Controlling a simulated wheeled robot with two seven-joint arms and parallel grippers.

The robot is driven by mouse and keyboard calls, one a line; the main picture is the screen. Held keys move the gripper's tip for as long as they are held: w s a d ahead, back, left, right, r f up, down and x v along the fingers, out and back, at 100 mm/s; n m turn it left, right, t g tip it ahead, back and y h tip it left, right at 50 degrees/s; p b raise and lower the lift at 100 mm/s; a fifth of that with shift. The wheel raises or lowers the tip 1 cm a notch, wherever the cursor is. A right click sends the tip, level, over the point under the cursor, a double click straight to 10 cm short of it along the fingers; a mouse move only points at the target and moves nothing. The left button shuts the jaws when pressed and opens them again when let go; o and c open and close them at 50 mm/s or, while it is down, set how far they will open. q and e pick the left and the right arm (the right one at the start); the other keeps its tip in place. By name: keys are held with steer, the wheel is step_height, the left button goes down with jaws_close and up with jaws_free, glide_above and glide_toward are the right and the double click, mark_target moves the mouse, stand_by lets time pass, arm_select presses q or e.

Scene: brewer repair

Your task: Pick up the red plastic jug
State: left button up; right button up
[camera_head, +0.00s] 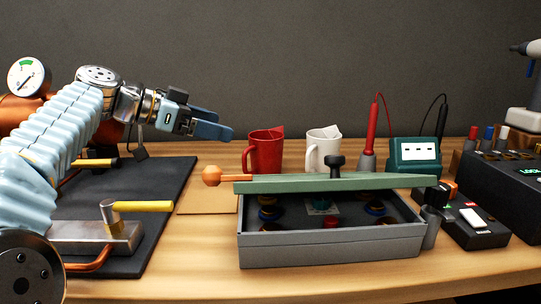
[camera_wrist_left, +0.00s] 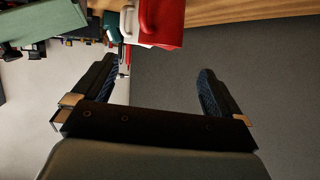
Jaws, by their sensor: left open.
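The red plastic jug (camera_head: 265,151) stands upright on the wooden table, left of a white jug (camera_head: 323,149). Its handle is on its left side. My left gripper (camera_head: 226,126) is open and empty, up and to the left of the red jug, not touching it. In the left wrist view the red jug (camera_wrist_left: 168,24) is at the top, beyond and between the two spread fingers (camera_wrist_left: 158,88), with the white jug (camera_wrist_left: 128,26) beside it. My right gripper is not seen in either view.
A red probe (camera_head: 371,130) and a green meter (camera_head: 414,155) stand to the right. A dark mat (camera_head: 172,190) lies at left.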

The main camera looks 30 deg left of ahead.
mark_target(258, 137)
arm_select(q)
steer(key=shift+f+p+x, duration=0.1)
steer(key=shift+p+x, duration=0.35)
steer(key=shift+x, duration=2.35)
steer(key=shift+f+p+x, duration=0.15)
steer(key=shift+p+x, duration=0.25)
steer(key=shift+x, duration=2.35)
steer(key=shift+a, duration=0.1)
steer(key=c, duration=1)
steer(key=shift+r, duration=0.2)
